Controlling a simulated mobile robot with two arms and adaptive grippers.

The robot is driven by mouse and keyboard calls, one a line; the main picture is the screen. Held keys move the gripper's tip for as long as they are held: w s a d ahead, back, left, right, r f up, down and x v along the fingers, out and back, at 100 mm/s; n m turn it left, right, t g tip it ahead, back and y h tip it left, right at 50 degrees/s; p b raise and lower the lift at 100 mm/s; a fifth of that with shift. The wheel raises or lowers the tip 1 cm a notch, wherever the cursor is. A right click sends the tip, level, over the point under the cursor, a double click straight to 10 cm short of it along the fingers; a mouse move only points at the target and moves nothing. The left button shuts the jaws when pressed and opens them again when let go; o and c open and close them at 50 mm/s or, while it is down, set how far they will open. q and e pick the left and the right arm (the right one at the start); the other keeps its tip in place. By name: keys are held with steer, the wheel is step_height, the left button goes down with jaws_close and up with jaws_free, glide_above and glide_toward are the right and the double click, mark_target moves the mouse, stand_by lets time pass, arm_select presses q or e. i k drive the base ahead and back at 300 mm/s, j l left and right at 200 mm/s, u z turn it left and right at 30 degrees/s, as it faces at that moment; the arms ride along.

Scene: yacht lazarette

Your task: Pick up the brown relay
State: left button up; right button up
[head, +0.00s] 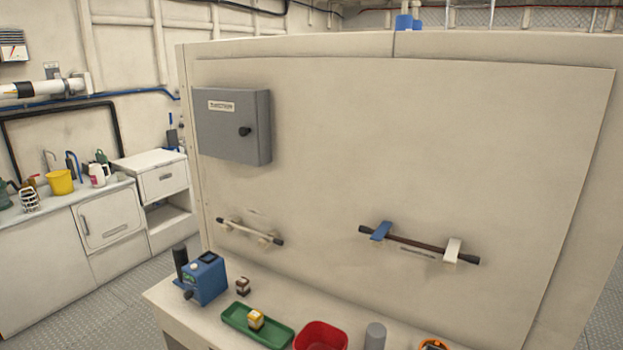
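A small dark brown block with a pale band, which looks like the brown relay (243,286), stands on the white bench top. It is just right of a blue device and behind a green tray. It is small in the picture, so its details are hard to make out. Neither of my grippers shows in the head view.
On the bench (163,295) are the blue device (206,281), the green tray (232,321) holding a yellow-and-white block (256,318), a red bin (321,335), a grey cylinder (375,337) and an orange item (433,345). A wall panel with bars rises behind.

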mark_target(243, 284)
steer(key=i+j, duration=0.2)
steer(key=j, duration=0.15)
steer(key=i+j, duration=0.35)
steer(key=j, duration=0.3)
